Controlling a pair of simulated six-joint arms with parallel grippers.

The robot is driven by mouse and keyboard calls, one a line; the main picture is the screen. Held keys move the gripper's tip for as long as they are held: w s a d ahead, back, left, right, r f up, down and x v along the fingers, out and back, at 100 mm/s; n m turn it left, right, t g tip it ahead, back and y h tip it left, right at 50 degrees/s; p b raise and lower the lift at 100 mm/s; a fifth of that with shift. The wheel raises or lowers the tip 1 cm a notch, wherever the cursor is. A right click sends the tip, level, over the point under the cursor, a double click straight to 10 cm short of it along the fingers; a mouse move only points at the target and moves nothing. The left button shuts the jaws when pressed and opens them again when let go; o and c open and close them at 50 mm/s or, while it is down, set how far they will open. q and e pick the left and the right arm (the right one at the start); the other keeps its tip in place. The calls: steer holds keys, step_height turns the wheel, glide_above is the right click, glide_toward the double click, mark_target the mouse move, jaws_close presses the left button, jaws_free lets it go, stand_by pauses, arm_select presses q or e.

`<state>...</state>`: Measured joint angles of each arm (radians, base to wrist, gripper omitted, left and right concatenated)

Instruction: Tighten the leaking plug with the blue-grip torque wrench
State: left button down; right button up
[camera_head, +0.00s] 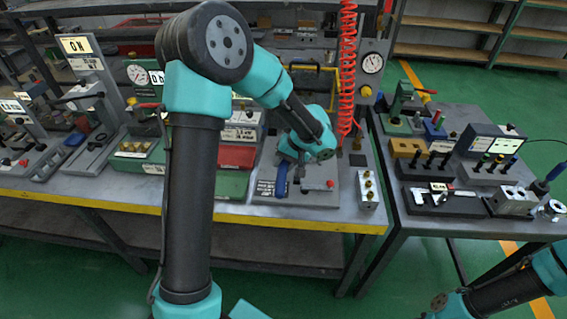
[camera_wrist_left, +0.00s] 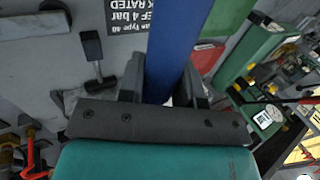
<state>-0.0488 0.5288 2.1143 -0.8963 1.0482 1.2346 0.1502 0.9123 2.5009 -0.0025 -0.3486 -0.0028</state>
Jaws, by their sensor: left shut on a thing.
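The blue grip (camera_head: 281,179) of what looks like the torque wrench hangs below my left gripper (camera_head: 289,162), over the grey fixture plate (camera_head: 318,197). In the left wrist view, the blue grip (camera_wrist_left: 180,40) runs between the two fingers of my left gripper (camera_wrist_left: 163,82), which is shut on it. The wrench's head is hidden, so I cannot tell whether it touches a plug. No plug can be made out as the leaking one. Only part of my right arm shows at the lower right of the head view; its gripper is out of frame.
A small block with brass fittings (camera_head: 368,188) stands right of the fixture. A red coiled hose (camera_head: 347,70) hangs behind. A gauge (camera_head: 372,63) is at the back. The right-hand table (camera_head: 420,227) holds tools and blocks. A red-handled part (camera_head: 320,185) lies close by.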

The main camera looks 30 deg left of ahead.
arm_select(q)
steer(key=shift+f, duration=1.25)
stand_by(0.8)
steer(key=shift+a, duration=0.1)
steer(key=shift+s+a+m+t, duration=0.2)
steer(key=shift+s+a+m, duration=0.05)
steer(key=shift+a+m, duration=0.25)
steer(key=shift+s+a+m+t, duration=0.2)
steer(key=shift+a+m, duration=0.2)
steer(key=shift+a, duration=0.2)
steer(key=shift+a, duration=0.1)
steer(key=shift+s+a+m+t+y, duration=0.2)
steer(key=shift+a+m, duration=0.25)
steer(key=shift+a, duration=0.15)
steer(key=shift+s+a+m+t+y, duration=0.1)
steer(key=shift+a+m+t, duration=0.1)
steer(key=shift+a+m, duration=0.3)
steer(key=shift+a, duration=0.15)
steer(key=shift+a, duration=0.15)
